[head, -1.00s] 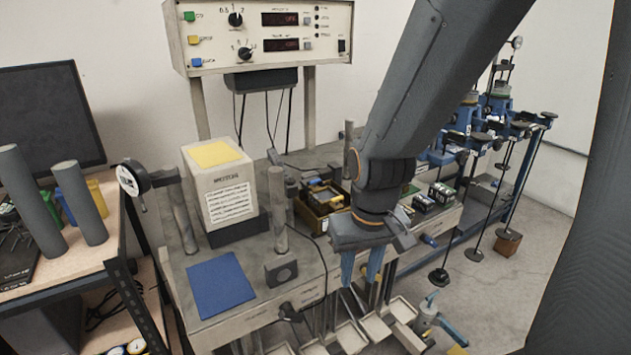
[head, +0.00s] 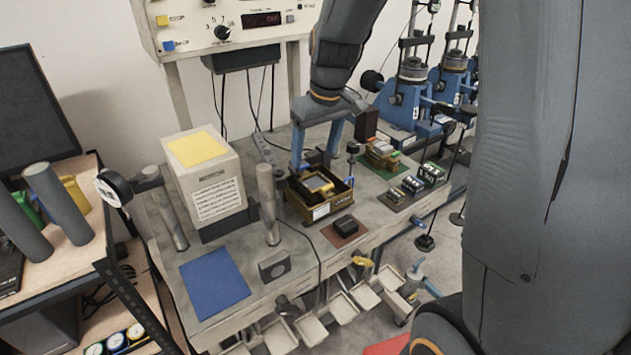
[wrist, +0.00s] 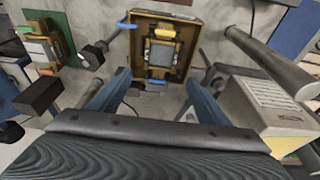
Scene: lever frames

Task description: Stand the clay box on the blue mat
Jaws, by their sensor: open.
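The clay box, which I take to be the upright dark reddish-brown block (head: 366,124), stands toward the back of the bench, right of my gripper. It also shows at the left of the wrist view (wrist: 38,96). The blue mat (head: 215,282) lies flat and bare at the bench's front left; part of it appears at the upper right of the wrist view (wrist: 290,32). My gripper (head: 315,157) is open and empty, pointing down over the back of the wooden tray.
The wooden tray (head: 322,208) holds small parts. A white box (head: 212,185) with a yellow top and a grey post (head: 268,205) stand between the tray and the mat. A dark block (head: 344,225) sits on a brown mat. Batteries (head: 425,175) lie right.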

